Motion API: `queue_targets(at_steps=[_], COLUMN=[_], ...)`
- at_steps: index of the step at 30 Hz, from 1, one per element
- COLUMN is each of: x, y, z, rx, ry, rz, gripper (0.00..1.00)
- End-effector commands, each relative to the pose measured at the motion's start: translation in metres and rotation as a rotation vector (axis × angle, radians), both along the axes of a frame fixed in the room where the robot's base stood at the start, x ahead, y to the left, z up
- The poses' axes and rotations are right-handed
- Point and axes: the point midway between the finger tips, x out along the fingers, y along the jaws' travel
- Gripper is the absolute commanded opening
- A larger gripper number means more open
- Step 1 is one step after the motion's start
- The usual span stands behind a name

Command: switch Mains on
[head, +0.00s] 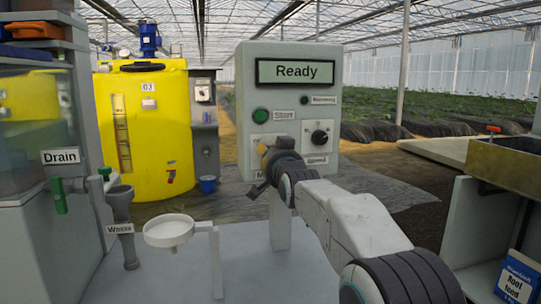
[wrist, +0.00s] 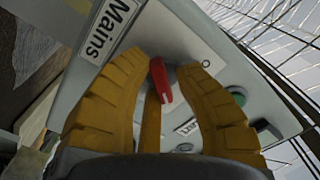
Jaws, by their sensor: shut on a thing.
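The grey control box (head: 290,85) stands ahead, with its display reading "Ready". In the wrist view, the Mains label (wrist: 108,28) is on the panel beside a red switch lever (wrist: 160,82). My gripper (wrist: 165,68) has its yellow fingers around the red lever and is shut on it. In the head view, my gripper (head: 264,152) is at the lower left of the box's front and hides the lever and most of the label there.
A green Start button (head: 260,116) and a black Speed knob (head: 320,137) are close to my gripper. A yellow tank (head: 145,130) stands left behind. A white dish (head: 168,230) and a Drain valve (head: 58,195) are at left. A metal trough (head: 500,175) is at right.

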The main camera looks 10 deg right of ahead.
Motion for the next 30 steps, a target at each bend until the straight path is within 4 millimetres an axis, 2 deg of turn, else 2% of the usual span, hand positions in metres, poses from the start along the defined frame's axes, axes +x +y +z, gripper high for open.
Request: queue_targets(at_steps=[12, 27, 28, 30], x=[0.0006, 0.0009, 0.0010, 0.0009], y=[-0.0027, -0.0024, -0.0025, -0.0023], z=[-0.0024, -0.0046, -0.0048, -0.0048], rx=[0.154, 0.171, 0.171, 0.170], ry=[0.002, 0.007, 0.008, 0.007], rz=[-0.003, -0.003, -0.004, -0.003], gripper=[0.00, 0.00, 0.30, 0.37])
